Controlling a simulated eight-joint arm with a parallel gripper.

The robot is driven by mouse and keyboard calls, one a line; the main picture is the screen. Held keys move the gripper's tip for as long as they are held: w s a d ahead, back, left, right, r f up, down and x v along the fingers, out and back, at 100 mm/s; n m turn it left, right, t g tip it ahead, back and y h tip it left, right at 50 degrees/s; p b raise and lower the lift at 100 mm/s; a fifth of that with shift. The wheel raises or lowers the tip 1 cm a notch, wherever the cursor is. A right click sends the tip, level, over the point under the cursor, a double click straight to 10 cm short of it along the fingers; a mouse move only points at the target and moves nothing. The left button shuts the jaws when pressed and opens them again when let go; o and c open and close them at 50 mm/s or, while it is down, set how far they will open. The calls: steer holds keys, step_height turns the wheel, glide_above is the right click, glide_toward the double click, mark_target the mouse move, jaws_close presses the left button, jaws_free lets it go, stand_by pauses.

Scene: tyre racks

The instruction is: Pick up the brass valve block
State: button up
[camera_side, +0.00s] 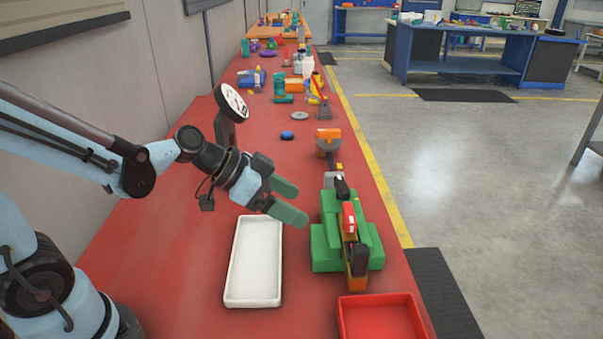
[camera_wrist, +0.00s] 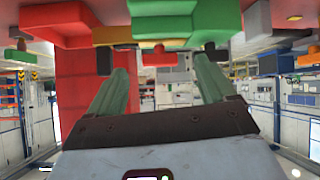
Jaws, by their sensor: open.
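A brass-coloured piece (camera_side: 357,285), which I take to be the brass valve block, shows low at the near end of a stepped green block (camera_side: 325,245). Red (camera_side: 349,217) and black (camera_side: 358,260) parts sit above it and hide much of it. The wrist view looks inverted, with a yellow-orange strip (camera_wrist: 112,35) near the top, probably the same piece, beside a green block (camera_wrist: 215,20). My gripper (camera_side: 301,204) has green fingers, is open and empty, and hovers left of the green block, apart from it. Its fingers also show in the wrist view (camera_wrist: 160,70).
An empty white tray (camera_side: 252,262) lies below and left of my gripper. A red tray (camera_side: 380,318) stands at the near right. Many small objects crowd the far red bench.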

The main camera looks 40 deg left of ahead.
mark_target(344, 213)
steer(key=shift+w+d+f+m+t+h, duration=0.15)
steer(key=shift+w+d+f+m+h, duration=0.3)
steer(key=shift+w+d, duration=0.55)
steer(key=shift+w+d+f+m+t+h, duration=0.1)
steer(key=shift+w+d+f+m+h, duration=0.15)
steer(key=shift+w+d+f, duration=0.55)
steer(key=shift+w+d+f+m+t+h, duration=0.15)
steer(key=shift+w+d+f+m+h, duration=0.2)
steer(key=shift+w+d, duration=0.8)
steer(key=shift+w+x, duration=0.3)
steer(key=shift+x, duration=2.2)
steer(key=shift+a+r, duration=0.15)
steer(key=shift+a, duration=0.05)
steer(key=c, duration=1.1)
steer(key=shift+o, duration=0.2)
steer(key=shift+r, duration=0.15)
